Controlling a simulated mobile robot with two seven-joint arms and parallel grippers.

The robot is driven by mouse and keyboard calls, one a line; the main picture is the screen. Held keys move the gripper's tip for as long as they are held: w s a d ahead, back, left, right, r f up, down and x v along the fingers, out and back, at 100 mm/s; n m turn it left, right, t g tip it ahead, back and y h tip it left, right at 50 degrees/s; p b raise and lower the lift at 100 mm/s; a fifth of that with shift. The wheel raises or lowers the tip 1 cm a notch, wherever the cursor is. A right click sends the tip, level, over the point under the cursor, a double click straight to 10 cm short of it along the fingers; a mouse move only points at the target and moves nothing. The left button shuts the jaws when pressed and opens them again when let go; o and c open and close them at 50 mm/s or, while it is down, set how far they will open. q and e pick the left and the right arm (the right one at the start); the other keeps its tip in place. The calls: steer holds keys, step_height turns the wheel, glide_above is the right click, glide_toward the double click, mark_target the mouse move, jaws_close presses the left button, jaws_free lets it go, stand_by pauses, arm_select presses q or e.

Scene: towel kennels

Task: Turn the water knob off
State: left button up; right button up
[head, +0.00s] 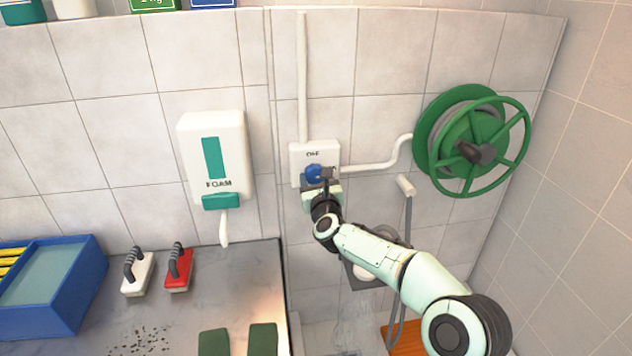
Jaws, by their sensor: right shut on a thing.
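White pipes run up and to the right from the box. My right gripper (326,175) is at the knob's right side, its fingers shut on the knob. The fingers and wrist hide the knob's right part and the lower part of the box. Below it, thin streaks like water (352,318) show near the floor. My left gripper is not in view.
A green hose reel (472,140) is mounted to the right. A foam dispenser (212,150) hangs to the left. A grey counter (190,318) holds a blue bin (75,290), a white brush (138,275), a red brush (178,270) and green pads (262,338).

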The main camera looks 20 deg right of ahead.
steer(key=n+b, duration=0.1)
steer(key=n, duration=0.2)
steer(key=shift+r+n, duration=0.1)
steer(key=shift+n, duration=0.2)
steer(key=n, duration=0.3)
steer(key=shift+n, duration=0.3)
steer(key=n, duration=0.3)
steer(key=shift+r+n, duration=0.1)
steer(key=shift+n, duration=0.3)
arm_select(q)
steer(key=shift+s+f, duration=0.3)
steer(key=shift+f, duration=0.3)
arm_select(e)
steer(key=n, duration=0.5)
steer(key=shift+d, duration=0.1)
steer(key=o, duration=1)
